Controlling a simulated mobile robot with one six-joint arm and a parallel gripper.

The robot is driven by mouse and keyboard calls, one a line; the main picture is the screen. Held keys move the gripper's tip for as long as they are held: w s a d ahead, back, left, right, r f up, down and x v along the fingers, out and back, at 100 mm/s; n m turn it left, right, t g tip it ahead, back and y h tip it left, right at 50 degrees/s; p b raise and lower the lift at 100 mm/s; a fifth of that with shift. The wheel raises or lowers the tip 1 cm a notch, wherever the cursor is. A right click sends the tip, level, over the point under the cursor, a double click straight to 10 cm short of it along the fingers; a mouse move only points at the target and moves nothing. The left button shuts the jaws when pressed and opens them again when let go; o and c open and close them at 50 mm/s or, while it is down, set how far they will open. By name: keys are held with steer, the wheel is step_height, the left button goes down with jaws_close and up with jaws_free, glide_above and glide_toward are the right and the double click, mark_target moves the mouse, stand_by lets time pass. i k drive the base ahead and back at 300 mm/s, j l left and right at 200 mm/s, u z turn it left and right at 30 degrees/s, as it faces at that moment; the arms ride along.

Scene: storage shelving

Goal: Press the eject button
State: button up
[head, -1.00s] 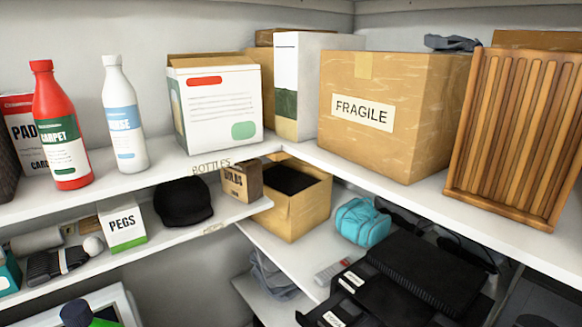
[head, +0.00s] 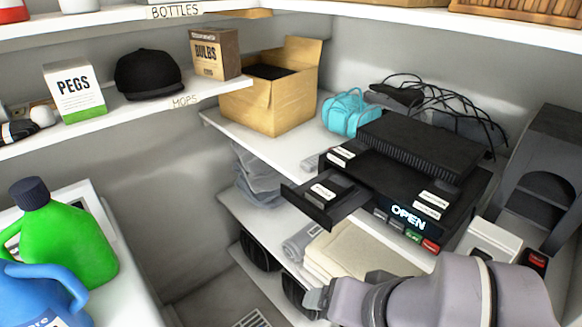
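A black player-like device (head: 400,185) sits on the right-hand middle shelf, with a lit "OPEN" display on its front. A row of small buttons lies below the display: grey ones at the left, then a green button (head: 413,236) and a red button (head: 431,246). Their lettering is too small to read, so I cannot tell which is eject. A black tray (head: 325,195) sticks out from the device's front left. My gripper (head: 318,299) is at the bottom, below and left of the buttons and apart from them. Its finger opening is not clear.
A black ribbed box (head: 420,142) rests on the device, with cables behind. A teal bag (head: 350,112) and an open cardboard box (head: 268,90) stand further left. Folded cream cloths (head: 345,250) lie on the shelf below. A grey machine (head: 540,185) stands at the right.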

mark_target(380, 215)
steer(key=k+j+z, duration=0.55)
steer(key=k, duration=0.25)
steer(key=k+j+z, duration=0.25)
steer(key=k, duration=0.15)
